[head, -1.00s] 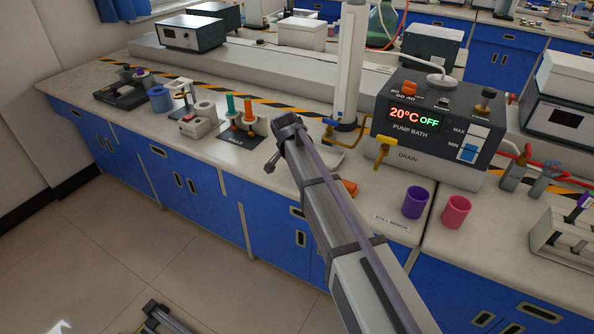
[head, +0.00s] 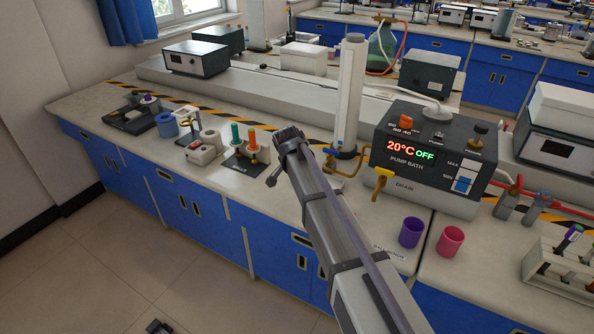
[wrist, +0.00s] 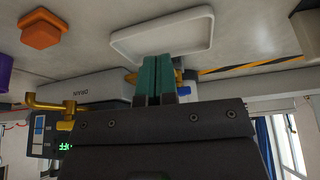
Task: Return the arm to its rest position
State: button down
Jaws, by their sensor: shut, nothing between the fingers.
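My arm (head: 330,235) crosses the middle of the head view, in front of the bench. My gripper is not clearly visible there. In the wrist view my gripper (wrist: 155,62) shows two teal fingers pressed together, with nothing between them. Beyond the fingertips lies a shallow white tray (wrist: 120,44) on the bench top. The wrist picture looks upside down. An orange block-like piece (wrist: 40,32) lies to the left of the tray there.
The pump bath (head: 425,190) reads 20°C OFF, with a yellow drain tap (head: 381,180) in front. A purple cup (head: 411,232) and pink cup (head: 449,241) stand near the bench edge. The floor at left looks mostly clear.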

jog(key=s+d+n+g+y, duration=0.1)
jog(key=s+d, duration=0.3)
jog(key=s, duration=0.6)
jog(key=s+d+n+g+y+p, duration=0.1)
jog(key=s+d+n, duration=0.3)
jog(key=s, duration=0.6)
jog(key=s+d+r+n+g+p, duration=0.1)
jog(key=s+d, duration=0.4)
jog(key=s, duration=0.5)
jog(key=shift+d+n+g+y, duration=0.3)
jog(key=shift+d+n+y, duration=0.1)
jog(key=shift+n, duration=0.4)
